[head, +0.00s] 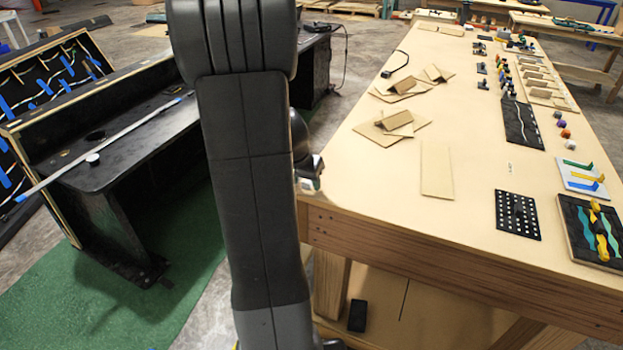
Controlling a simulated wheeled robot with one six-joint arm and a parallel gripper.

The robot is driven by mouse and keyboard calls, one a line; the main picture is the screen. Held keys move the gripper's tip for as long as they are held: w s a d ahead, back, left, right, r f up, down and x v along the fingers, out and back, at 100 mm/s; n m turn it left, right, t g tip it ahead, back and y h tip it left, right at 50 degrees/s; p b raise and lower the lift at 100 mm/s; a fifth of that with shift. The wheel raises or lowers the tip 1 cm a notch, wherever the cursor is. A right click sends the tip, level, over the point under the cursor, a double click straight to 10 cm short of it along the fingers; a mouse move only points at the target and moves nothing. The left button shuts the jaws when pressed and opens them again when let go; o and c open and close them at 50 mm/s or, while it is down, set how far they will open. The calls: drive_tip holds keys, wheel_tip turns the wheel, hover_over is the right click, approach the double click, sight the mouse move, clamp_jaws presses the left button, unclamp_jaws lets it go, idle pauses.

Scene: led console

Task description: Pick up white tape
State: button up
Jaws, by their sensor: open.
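A small white round piece, which looks like the white tape (92,158), lies on the top of the black console (110,180) at the left in the head view. My gripper (310,184) shows only in part, past the right side of my own dark arm, near the left edge of the wooden table. It is open, and I see nothing held in it. Most of my wrist is hidden behind the arm. The gripper is well to the right of the white piece and apart from it.
A long thin strip (125,132) lies along the console beside the white piece. A raised panel with blue marks (62,75) stands behind. The wooden table (385,215) at right holds cardboard pieces (437,170) and several boards. Green mat (60,290) covers the floor.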

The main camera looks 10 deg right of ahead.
drive_tip(key=shift+c, duration=0.5)
clamp_jaws()
drive_tip(key=shift+r, duration=0.15)
wheel_tip(320, 180, up, 14)
drive_tip(key=p, duration=0.2)
idle(0.4)
